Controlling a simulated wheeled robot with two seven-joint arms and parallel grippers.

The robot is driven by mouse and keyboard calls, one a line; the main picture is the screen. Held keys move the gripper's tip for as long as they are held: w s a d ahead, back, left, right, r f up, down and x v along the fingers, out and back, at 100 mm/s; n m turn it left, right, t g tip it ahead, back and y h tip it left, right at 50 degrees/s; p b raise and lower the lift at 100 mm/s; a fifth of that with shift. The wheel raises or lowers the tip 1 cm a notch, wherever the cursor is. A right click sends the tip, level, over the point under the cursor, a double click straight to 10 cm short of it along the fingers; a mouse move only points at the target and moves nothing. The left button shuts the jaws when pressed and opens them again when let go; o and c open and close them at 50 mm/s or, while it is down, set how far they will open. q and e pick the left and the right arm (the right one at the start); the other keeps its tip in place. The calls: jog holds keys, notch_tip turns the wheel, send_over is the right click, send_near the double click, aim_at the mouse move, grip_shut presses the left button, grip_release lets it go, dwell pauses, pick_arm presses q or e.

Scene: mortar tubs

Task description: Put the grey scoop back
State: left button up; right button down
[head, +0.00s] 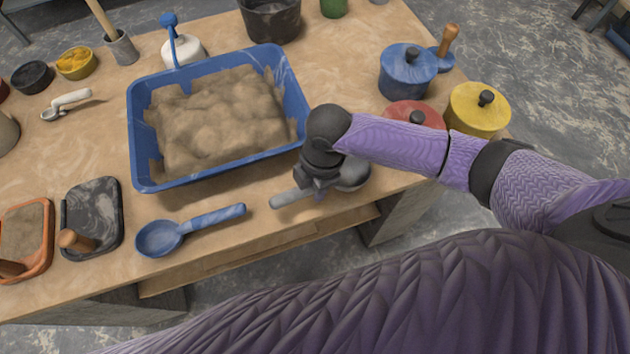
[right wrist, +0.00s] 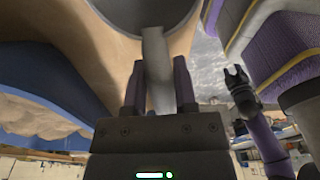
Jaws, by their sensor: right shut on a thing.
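The grey scoop's handle (head: 290,198) and bowl (head: 353,173) show at the table's front edge, to the right of the blue tub's near corner. My right gripper (head: 318,188) is shut on the handle and hides its middle. In the right wrist view the handle (right wrist: 157,75) runs between the two fingers, with the bowl (right wrist: 145,14) beyond them. I cannot tell whether the scoop touches the table. My left gripper (right wrist: 236,74) is small in the right wrist view, apart from the scoop; its jaw state is unclear. It is outside the head view.
The blue tub (head: 160,182) of sandy mortar fills the middle. A blue scoop (head: 165,237) lies at the front. Blue (head: 407,72), red (head: 413,112) and yellow (head: 480,108) lidded pots stand right. A black tray (head: 92,190) and an orange tray (head: 44,262) lie left.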

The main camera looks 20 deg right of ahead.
jog(key=shift+f, duration=0.2)
jog(key=shift+c, duration=1.6)
grip_release()
